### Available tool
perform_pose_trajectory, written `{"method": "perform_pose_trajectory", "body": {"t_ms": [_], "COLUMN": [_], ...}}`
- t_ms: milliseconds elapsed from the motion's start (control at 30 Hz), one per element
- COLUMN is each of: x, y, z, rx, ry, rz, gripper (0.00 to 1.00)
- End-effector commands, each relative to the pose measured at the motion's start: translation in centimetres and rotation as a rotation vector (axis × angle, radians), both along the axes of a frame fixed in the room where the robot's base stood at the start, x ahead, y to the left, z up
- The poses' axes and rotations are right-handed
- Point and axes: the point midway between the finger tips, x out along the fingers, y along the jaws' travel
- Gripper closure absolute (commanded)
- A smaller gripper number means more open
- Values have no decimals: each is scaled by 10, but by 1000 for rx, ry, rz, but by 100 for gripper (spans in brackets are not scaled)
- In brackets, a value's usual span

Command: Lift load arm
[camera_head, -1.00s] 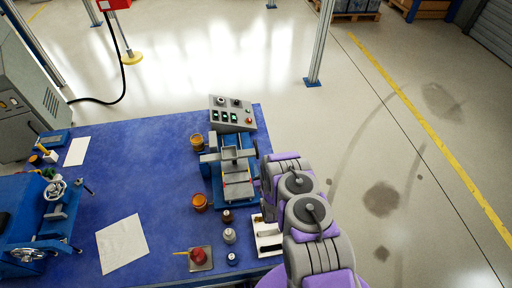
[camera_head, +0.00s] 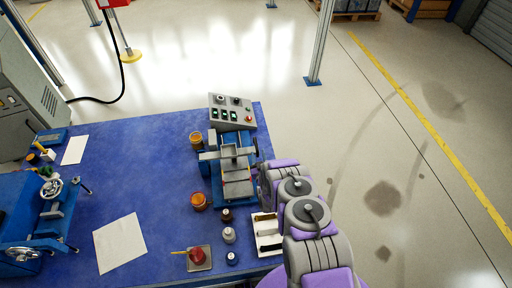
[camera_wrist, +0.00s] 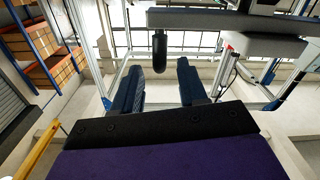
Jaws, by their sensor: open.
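The test machine (camera_head: 235,178) stands on the blue table, with a blue base and grey upper parts. A grey crossbar (camera_head: 228,152), which may be the load arm, spans its upper part. My gripper's end is largely hidden by my arm links at the machine's right side in the head view. In the wrist view, my gripper (camera_wrist: 158,80) is open, its two dark blue fingers apart. A black rounded knob or handle (camera_wrist: 159,50) hangs from a grey bar (camera_wrist: 200,19) and appears between the fingertips. Contact cannot be told.
A control box (camera_head: 232,112) with buttons stands behind the machine. Orange jars (camera_head: 199,201), small bottles (camera_head: 229,235), a tray with a red item (camera_head: 198,257) and a white tray (camera_head: 267,234) are close by. Another blue machine (camera_head: 40,225) is at left. The floor at right is clear.

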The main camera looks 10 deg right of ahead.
Motion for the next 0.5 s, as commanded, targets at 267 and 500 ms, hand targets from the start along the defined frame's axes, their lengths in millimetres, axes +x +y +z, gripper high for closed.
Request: {"method": "perform_pose_trajectory", "body": {"t_ms": [267, 500], "x": [45, 64], "y": [0, 0], "z": [-1, 0], "rx": [0, 0], "ry": [-3, -2], "rz": [0, -1], "gripper": [58, 58]}}
